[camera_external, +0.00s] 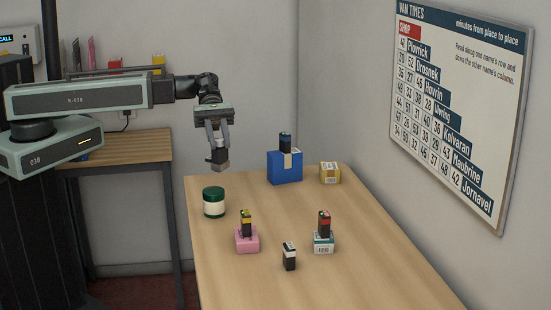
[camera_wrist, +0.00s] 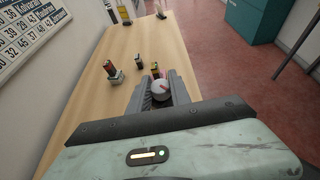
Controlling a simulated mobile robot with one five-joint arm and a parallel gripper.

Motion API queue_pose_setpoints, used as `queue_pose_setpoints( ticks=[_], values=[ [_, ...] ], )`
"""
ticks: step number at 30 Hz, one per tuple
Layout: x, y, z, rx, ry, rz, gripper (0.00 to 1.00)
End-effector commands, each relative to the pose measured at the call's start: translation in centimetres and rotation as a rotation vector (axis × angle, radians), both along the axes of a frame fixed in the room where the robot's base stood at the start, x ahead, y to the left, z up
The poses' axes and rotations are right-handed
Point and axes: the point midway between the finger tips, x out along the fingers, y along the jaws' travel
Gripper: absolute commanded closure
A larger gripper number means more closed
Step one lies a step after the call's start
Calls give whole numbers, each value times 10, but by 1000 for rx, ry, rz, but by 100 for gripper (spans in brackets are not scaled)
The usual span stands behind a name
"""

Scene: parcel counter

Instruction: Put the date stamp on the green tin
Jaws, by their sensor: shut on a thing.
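The green tin (camera_external: 214,203), with a dark green lid and pale label, stands upright on the counter. The stamp hangs above the tin in the external view, clearly apart from it. I cannot make out the tin in the wrist view.
A yellow-banded stamp (camera_external: 246,222) stands on a pink box (camera_external: 246,241), a red-banded one (camera_external: 324,222) on a white-green box (camera_external: 323,245). A white-banded stamp (camera_external: 289,256) stands on the counter. Behind are a blue box (camera_external: 285,170) with a stamp and a yellow box (camera_external: 330,173).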

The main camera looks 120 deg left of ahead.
Motion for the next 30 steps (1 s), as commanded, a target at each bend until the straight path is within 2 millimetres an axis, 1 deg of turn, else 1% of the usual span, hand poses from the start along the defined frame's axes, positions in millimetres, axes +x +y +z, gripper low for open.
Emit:
queue_pose_setpoints(
  ticks=[1, 3, 6, 10, 14, 18, 20, 23, 25, 30],
  values=[
    [-2, -11, 17, -7, 0, -37, 100],
    [-1, -20, 26, -14, -1, -62, 100],
    [2, -26, 31, -14, -1, -70, 100],
    [3, -27, 30, -14, -1, -73, 100],
    [3, -27, 15, -14, 1, -71, 100],
    [3, -27, -12, -14, 0, -71, 100],
    [3, -27, -16, -15, 0, -71, 100],
    [3, -27, -13, -14, -1, -70, 100],
    [3, -27, -19, -14, -1, -70, 100],
    [3, -27, -50, -14, 0, -70, 100]
  ],
)
